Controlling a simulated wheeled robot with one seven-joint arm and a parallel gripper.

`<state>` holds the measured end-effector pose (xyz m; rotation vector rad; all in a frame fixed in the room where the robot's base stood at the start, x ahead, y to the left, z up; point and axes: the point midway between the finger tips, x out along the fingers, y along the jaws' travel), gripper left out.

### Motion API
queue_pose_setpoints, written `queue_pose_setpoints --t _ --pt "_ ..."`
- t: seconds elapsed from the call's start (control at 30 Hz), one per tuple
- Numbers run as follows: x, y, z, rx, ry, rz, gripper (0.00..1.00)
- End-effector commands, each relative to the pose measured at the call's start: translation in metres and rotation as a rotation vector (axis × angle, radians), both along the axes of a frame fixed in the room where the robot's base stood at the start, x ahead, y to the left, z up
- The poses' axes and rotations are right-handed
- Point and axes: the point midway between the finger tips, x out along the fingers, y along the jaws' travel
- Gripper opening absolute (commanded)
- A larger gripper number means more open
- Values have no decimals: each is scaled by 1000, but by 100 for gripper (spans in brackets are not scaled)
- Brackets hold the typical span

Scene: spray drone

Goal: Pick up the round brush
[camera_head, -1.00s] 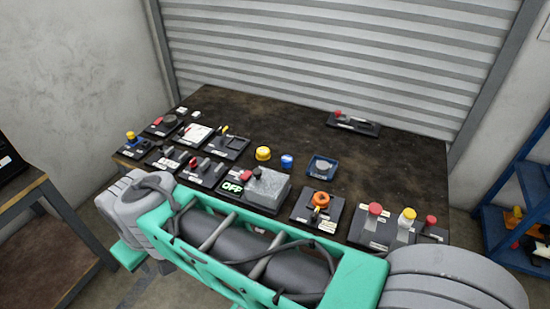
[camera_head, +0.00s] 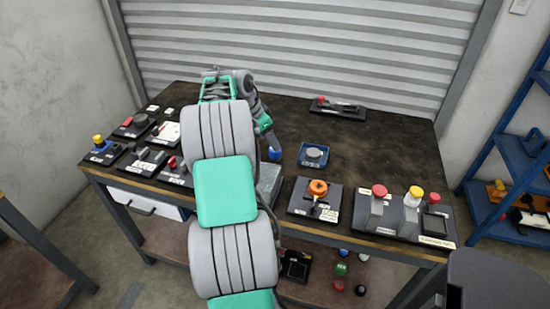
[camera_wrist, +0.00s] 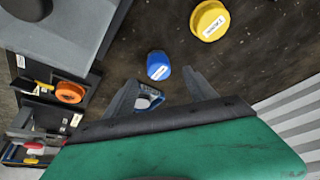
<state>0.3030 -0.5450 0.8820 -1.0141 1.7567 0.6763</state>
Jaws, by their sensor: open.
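A grey round piece (camera_head: 313,153), which may be the round brush, sits in a small blue tray (camera_head: 303,162) in the middle of the table; bristles are too small to make out. In the wrist view the tray (camera_wrist: 160,96) shows partly between the fingers, with the rest hidden by my gripper's body. My gripper (camera_wrist: 160,77) is open and empty above the table. A blue cap (camera_wrist: 158,66) stands close to the fingertips.
A yellow cap (camera_wrist: 210,20) stands beyond the blue cap. A panel with an orange knob (camera_head: 318,187) and a panel with several buttons (camera_head: 405,213) lie along the front edge. A dark panel (camera_head: 338,107) lies at the back.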

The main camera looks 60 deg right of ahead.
Motion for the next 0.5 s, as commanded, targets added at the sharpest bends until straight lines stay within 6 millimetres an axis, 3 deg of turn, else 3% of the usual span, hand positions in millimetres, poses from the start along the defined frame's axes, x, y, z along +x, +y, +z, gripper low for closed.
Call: queue_pose_setpoints --t 0.5 --pt "-15 -19 -66 1 0 5 65"
